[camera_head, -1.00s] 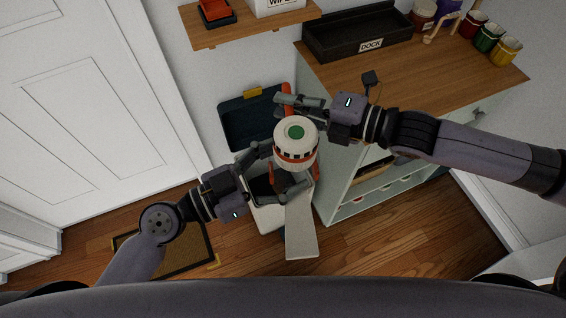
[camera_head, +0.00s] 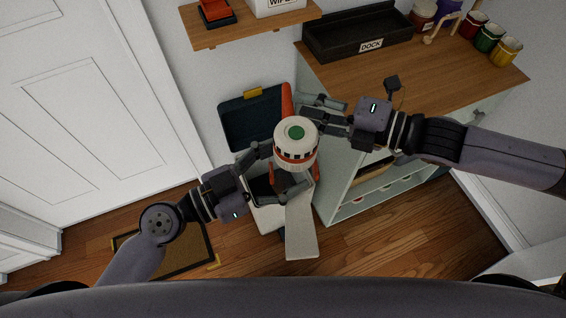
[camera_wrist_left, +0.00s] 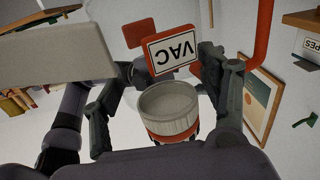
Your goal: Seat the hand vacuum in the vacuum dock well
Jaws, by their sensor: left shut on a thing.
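The hand vacuum (camera_head: 296,152) has a white round body with a green dot on top, an orange handle and a pale flat nozzle (camera_head: 301,228). My left gripper (camera_head: 279,172) is shut on it and holds it in the air in front of the cabinet. The left wrist view shows its VAC label (camera_wrist_left: 174,52) and pale cup (camera_wrist_left: 168,105) between the fingers. My right gripper (camera_head: 302,106) is open and empty, just right of the orange handle. The vacuum dock (camera_head: 371,45), a black open tray labelled DOCK, sits on the cabinet top; its well looks empty.
The wooden cabinet top (camera_head: 440,85) has clear room in front of the dock. Several colored cups (camera_head: 489,38) stand at its right end. A wall shelf (camera_head: 246,27) is at upper left.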

